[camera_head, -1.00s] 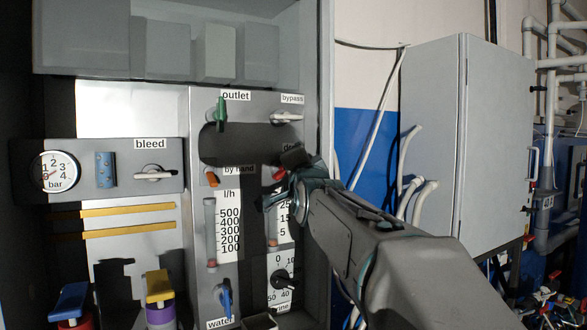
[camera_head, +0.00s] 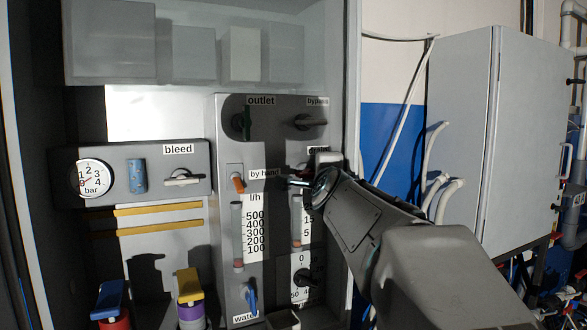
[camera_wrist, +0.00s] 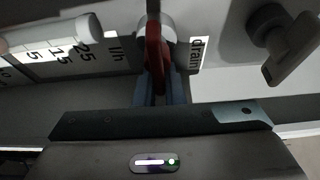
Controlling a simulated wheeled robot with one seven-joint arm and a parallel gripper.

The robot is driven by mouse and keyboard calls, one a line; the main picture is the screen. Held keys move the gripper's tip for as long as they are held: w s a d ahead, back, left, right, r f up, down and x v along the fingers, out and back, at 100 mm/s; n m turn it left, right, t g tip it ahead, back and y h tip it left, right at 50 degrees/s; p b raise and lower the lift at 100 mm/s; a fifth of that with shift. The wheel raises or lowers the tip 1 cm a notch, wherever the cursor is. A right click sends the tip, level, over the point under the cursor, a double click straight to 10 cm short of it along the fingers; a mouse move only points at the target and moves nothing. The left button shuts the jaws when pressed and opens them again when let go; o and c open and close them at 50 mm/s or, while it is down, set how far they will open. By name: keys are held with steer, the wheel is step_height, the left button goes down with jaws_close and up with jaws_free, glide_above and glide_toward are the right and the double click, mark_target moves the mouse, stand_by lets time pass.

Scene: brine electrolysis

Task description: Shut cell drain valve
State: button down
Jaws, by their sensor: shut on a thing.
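The drain valve has a red lever handle (camera_wrist: 156,50) on a pale round hub, beside the "drain" label (camera_wrist: 198,52) in the wrist view. My gripper (camera_wrist: 159,92) is shut on this red handle, with a blue-grey finger on each side of it. In the head view my gripper (camera_head: 300,182) reaches in from the right to the panel just below the "drain" label and hides most of the valve.
The grey bypass handle (camera_head: 311,122) is above my gripper; the green outlet handle (camera_head: 246,122) is at upper left. A grey cabinet (camera_head: 460,130) stands right.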

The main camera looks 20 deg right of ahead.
stand_by(0.3)
steer(key=c, duration=1.5)
jaws_free()
steer(key=shift+s, duration=0.15)
steer(key=p+v, duration=0.2)
steer(key=v, duration=1.1)
steer(key=shift+s+a, duration=0.1)
steer(key=shift+s, duration=0.2)
steer(key=a+f+n+g+y, duration=0.35)
steer(key=a+f+n, duration=0.3)
steer(key=f, duration=0.45)
steer(key=s+a+f+n+g+y, duration=0.1)
steer(key=s+a+f+n+g, duration=0.1)
steer(key=f, duration=0.5)
steer(key=s+a+f+n+g+y+b, duration=0.1)
steer(key=s+a+f+n+g, duration=0.1)
steer(key=s+f+n+g, duration=0.2)
steer(key=s+a+f+n+g+y+b, duration=0.1)
steer(key=s+a+f+n+g, duration=0.1)
steer(key=s+f+n, duration=0.5)
steer(key=shift+s+a+f+n+g, duration=0.15)
steer(key=shift+f+n+g, duration=0.1)
steer(key=shift+f+n, duration=0.4)
steer(key=shift+a+f+n+g, duration=0.1)
steer(key=shift+f+n+g, duration=0.2)
steer(key=shift+f, duration=0.65)
steer(key=shift+s+a+f+n+g, duration=0.1)
steer(key=shift+a+f+n+g, duration=0.1)
steer(key=shift+f+n, duration=0.45)
